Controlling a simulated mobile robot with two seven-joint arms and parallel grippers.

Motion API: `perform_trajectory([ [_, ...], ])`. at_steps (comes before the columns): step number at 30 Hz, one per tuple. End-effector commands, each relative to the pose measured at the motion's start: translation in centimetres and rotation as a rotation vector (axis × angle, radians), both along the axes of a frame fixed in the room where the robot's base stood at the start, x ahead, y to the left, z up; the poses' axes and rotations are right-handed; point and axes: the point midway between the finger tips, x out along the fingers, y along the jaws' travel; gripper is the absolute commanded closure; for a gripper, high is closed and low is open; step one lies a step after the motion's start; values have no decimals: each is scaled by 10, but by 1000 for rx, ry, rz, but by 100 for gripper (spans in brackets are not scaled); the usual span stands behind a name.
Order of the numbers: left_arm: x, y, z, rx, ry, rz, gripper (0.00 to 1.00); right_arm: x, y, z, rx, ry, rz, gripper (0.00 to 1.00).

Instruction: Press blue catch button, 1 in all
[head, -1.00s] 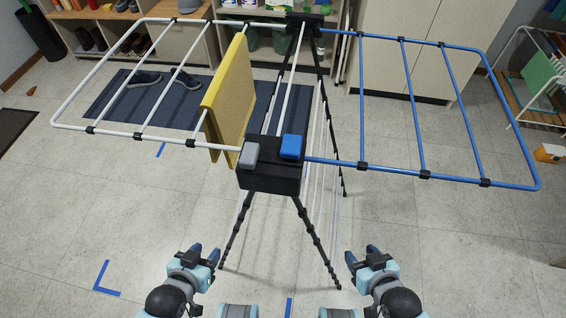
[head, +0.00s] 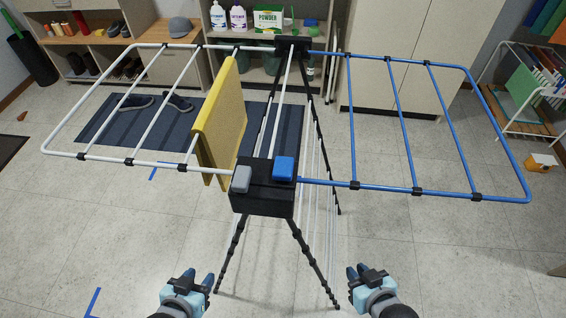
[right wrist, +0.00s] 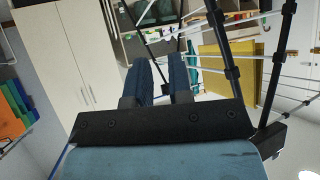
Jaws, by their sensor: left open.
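The blue catch button (head: 284,169) sits on top of the black hub (head: 262,200) at the near end of the drying rack, on the side of the blue wing (head: 405,190). A grey button (head: 241,179) sits left of it, beside the white wing (head: 108,159). My left gripper (head: 196,279) is open and empty, low and left of the hub. My right gripper (head: 363,273) is open and empty, low and right of the hub; its two fingers show apart in the right wrist view (right wrist: 160,82). Both grippers are clear of the buttons.
A yellow towel (head: 221,125) hangs over the white wing. The rack's thin black legs (head: 312,262) spread below the hub between my grippers. A dark blue mat (head: 262,120) with shoes lies behind. Shelves and a cabinet (head: 385,75) line the back. Floor on both sides is open.

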Motion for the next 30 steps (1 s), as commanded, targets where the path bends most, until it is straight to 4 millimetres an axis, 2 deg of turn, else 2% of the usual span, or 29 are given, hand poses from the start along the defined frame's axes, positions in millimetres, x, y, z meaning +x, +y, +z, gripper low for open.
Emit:
perform_trajectory([
  [1, 0, 0, 0, 0, 0, 0, 57, 0, 0, 0, 0, 0, 0, 92],
  [2, 0, 0, 0, 0, 0, 0, 57, 0, 0, 0, 0, 1, 0, 99],
  [3, 0, 0, 0, 0, 1, 0, 57, 0, 0, -1, 0, 1, 0, 100],
  [30, -1, 0, -1, 1, 1, -1, 57, 0, 0, -1, -1, 2, -1, 100],
])
